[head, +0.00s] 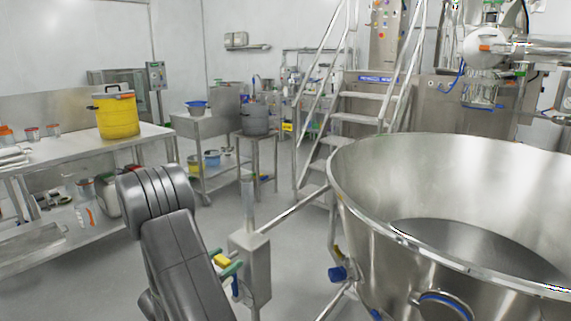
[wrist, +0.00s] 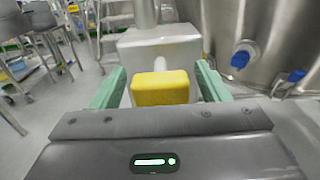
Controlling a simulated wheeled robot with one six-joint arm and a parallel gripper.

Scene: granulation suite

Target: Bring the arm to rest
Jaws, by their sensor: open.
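My arm reaches down in the lower middle of the head view. My gripper (head: 227,263) is in front of a grey box (head: 258,270) on a post beside the large steel bowl (head: 375,225). In the wrist view my gripper (wrist: 160,72) has its two green fingers apart. A yellow block (wrist: 160,88) sits between them, with a gap on each side. A short pale stem appears to run from the block to the grey box (wrist: 165,47). The yellow block also shows in the head view (head: 218,258), partly hidden by the fingers.
The bowl fills the right side. A steel table (head: 80,158) with a yellow pot (head: 117,115) stands left. A cart (head: 200,125) and metal stairs (head: 345,120) stand behind. Open floor (head: 205,222) lies between table and post.

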